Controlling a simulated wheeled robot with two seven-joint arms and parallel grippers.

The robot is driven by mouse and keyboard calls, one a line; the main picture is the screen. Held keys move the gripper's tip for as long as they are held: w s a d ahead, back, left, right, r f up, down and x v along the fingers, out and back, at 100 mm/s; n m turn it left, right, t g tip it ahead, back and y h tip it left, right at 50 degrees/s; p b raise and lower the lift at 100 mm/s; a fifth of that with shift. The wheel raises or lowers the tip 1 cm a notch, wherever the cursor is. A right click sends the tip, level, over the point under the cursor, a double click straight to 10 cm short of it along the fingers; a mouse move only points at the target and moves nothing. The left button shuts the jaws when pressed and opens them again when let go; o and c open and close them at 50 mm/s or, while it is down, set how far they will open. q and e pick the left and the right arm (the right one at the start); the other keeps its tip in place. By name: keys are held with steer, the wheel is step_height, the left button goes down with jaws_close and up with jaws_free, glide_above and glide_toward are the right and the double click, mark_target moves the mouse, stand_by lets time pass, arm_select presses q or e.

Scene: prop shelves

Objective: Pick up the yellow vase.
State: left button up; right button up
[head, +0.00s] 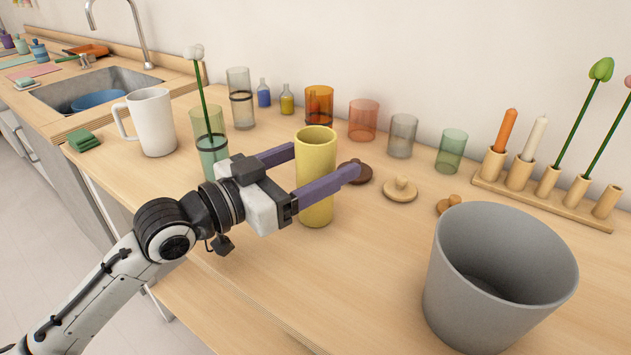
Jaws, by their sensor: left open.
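The yellow vase (316,155) is a tall, open-topped cylinder standing upright on the wooden counter in the middle of the head view. My left gripper (318,168) reaches in from the left with its purple fingers spread. One finger passes in front of the vase and the other points toward its far side, so the vase appears to stand between them. I cannot tell whether either finger touches it. The near finger hides part of the vase's middle. My right gripper does not show.
A grey bucket (455,290) stands at the right front. A green glass with a stem (210,145) and a white mug (152,122) stand left. Coloured glasses (362,121) line the back. Brown lids (400,190) lie right of the vase. A wooden holder (540,196) stands far right.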

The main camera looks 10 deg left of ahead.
arm_select(q)
steer(key=shift+x, duration=1.55)
steer(key=c, duration=1.5)
step_height(320, 180, up, 10)
steer(key=p, duration=0.2)
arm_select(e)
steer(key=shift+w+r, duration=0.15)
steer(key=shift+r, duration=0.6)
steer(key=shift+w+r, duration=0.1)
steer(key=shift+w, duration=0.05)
